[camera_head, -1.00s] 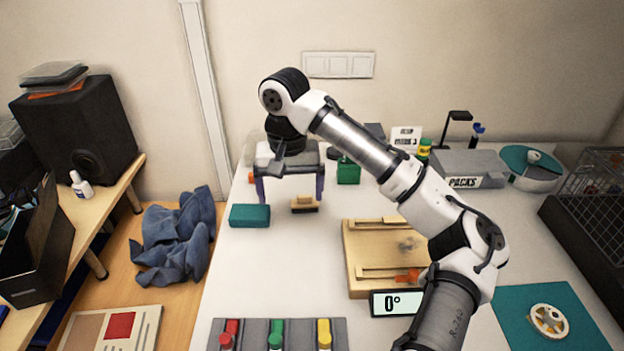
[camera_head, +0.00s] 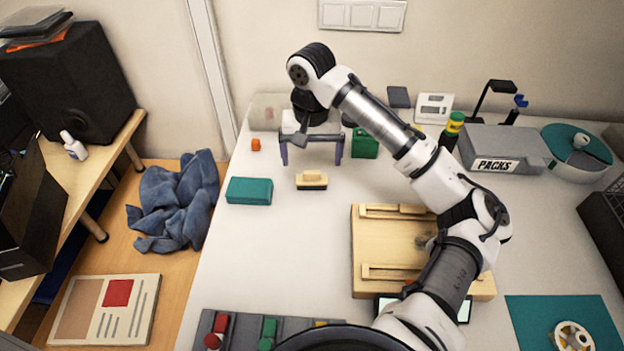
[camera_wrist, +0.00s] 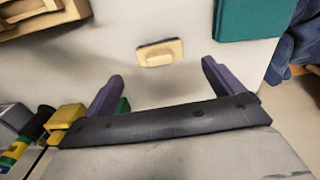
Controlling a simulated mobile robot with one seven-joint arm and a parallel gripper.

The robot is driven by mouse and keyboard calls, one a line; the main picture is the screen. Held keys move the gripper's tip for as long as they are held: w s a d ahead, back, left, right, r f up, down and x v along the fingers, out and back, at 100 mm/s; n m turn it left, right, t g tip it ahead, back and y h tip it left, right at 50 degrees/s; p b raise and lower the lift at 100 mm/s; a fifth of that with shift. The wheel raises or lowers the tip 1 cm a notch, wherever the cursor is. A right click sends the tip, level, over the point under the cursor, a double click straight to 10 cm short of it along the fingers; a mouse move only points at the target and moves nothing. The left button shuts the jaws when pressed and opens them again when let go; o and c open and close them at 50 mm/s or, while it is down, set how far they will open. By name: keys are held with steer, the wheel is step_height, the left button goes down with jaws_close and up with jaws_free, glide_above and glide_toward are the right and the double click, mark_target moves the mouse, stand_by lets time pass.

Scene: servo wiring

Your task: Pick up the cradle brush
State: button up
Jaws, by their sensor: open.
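The cradle brush (camera_head: 311,180) is a small pale wooden block with a raised grip and dark bristles below. It rests on the white table. My gripper (camera_head: 311,161) is open and empty, its two purple fingers pointing down, just behind the brush in the head view and apart from it. In the wrist view the brush (camera_wrist: 160,53) shows beyond the fingertips, roughly midway between the two fingers of my gripper (camera_wrist: 161,72).
A teal block (camera_head: 249,191) lies left of the brush. A green container (camera_head: 364,143) stands behind to the right, and a wooden board (camera_head: 390,240) lies to the front right. A tool strip (camera_head: 245,335) is at the front. Table between brush and strip is clear.

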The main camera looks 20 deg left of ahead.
mark_target(312, 174)
steer(key=shift+s+d+f+p, duration=0.1)
steer(key=shift+s+f+p, duration=0.1)
steer(key=shift+f, duration=0.85)
steer(key=shift+s+f+p, duration=0.1)
steer(key=shift+f+p, duration=0.05)
steer(key=shift+f, duration=0.9)
steer(key=shift+s+d+f+p, duration=0.1)
steer(key=shift+f+p, duration=0.1)
steer(key=shift+f, duration=0.85)
steer(key=shift+a, duration=0.1)
steer(key=c, duration=1.1)
steer(key=shift+r, duration=0.15)
step_height(312, 174, up, 20)
steer(key=shift+f, duration=0.1)
